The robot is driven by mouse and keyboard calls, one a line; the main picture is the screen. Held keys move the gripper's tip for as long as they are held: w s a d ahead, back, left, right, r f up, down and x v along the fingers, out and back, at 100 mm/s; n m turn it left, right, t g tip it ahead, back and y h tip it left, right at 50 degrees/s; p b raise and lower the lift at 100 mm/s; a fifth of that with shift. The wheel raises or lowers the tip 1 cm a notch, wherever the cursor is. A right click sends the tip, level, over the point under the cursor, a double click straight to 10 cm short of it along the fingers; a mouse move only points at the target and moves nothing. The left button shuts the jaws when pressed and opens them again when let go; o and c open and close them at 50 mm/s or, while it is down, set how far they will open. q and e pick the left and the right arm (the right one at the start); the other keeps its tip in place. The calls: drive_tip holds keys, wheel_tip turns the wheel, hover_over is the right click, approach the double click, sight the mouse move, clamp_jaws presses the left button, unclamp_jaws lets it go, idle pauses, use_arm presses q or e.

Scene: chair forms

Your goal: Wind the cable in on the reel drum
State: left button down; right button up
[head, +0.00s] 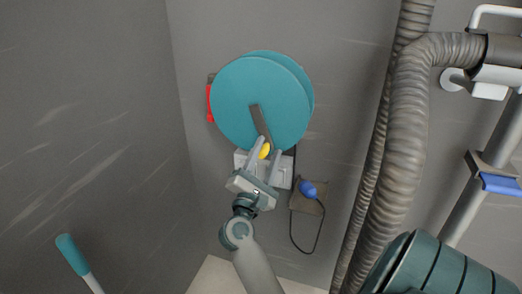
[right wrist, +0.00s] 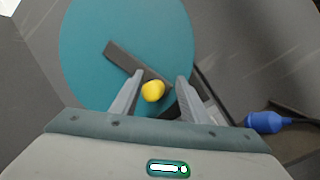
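The teal reel drum (head: 240,95) is mounted on the grey wall, and its face fills the upper left of the right wrist view (right wrist: 90,40). A dark crank arm (head: 256,115) runs from the drum's middle down to a yellow knob (head: 264,151). My right gripper (head: 269,146) is open, with its fingers on either side of the knob. In the right wrist view the knob (right wrist: 153,91) sits nearer the left finger, with a gap to the right one. A black cable (head: 321,232) hangs in a loop by a blue plug (head: 308,189). My left gripper is out of view.
A red part (head: 209,103) shows behind the drum's left edge. A pale bracket (head: 283,172) sits below the drum, and a brown plate (head: 300,203) lies behind the plug. Thick ribbed hoses (head: 390,150) run down the right. A teal-ended rod (head: 69,252) stands lower left.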

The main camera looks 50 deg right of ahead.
drive_tip(key=s+r+p, duration=0.1)
drive_tip(key=s+d+r+p, duration=0.1)
drive_tip(key=shift+s+d, duration=0.1)
drive_tip(key=shift+s, duration=0.2)
drive_tip(key=shift+s+d+r, duration=0.2)
drive_tip(key=shift+s+r, duration=0.05)
drive_tip(key=shift+s, duration=0.25)
drive_tip(key=shift+p, duration=0.3)
drive_tip(key=s+r+p, duration=0.1)
drive_tip(key=s+d+r+p, duration=0.1)
drive_tip(key=r+p, duration=0.1)
drive_tip(key=shift+s+r, duration=0.1)
drive_tip(key=shift+r, duration=0.15)
drive_tip(key=shift+s+r, duration=0.15)
drive_tip(key=shift+s, duration=0.05)
drive_tip(key=o, duration=0.4)
